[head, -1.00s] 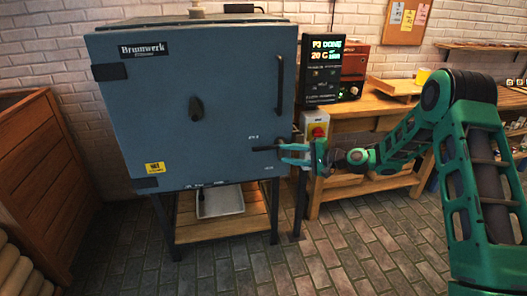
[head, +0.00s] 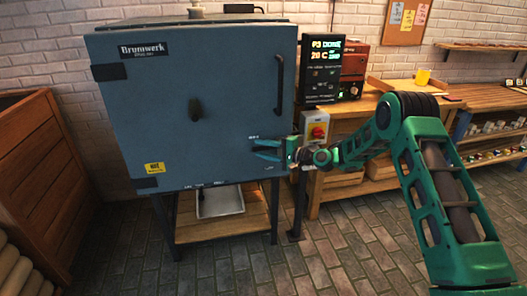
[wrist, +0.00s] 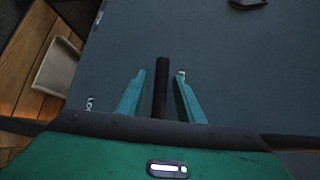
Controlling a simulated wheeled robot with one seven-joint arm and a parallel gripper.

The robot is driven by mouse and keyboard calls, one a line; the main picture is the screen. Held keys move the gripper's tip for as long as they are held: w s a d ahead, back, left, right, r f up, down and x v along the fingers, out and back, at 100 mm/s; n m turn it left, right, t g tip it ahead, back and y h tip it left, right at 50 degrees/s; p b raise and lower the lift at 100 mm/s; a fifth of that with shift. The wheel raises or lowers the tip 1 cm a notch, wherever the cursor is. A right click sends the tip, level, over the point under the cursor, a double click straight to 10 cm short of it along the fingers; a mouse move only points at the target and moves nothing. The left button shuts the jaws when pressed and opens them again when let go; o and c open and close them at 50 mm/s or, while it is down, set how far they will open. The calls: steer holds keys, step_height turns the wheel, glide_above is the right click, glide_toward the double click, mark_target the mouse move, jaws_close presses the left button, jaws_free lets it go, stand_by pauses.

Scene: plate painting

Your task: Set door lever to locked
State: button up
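The blue-grey kiln door (head: 190,110) is closed. Its door lever is a black bar at the lower right of the door, mostly hidden by my gripper (head: 256,150) in the head view. In the wrist view the lever (wrist: 160,88) runs between the two teal fingers of my gripper (wrist: 161,78). The fingers are apart, with a gap on each side of the lever. Partly hidden white lettering starting "Lo" (wrist: 90,103) shows left of the fingers. Small lettering (head: 253,137) is above the gripper in the head view.
A vertical door handle (head: 280,85) is above the gripper. A control panel (head: 321,68) and a box with a red knob (head: 317,131) stand right of the kiln. A wooden bench (head: 370,112) is behind my arm. Open brick floor lies in front.

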steer(key=shift+w+a, duration=0.1)
steer(key=shift+a, duration=0.15)
jaws_close()
steer(key=shift+d, duration=0.1)
steer(key=shift+f, duration=0.15)
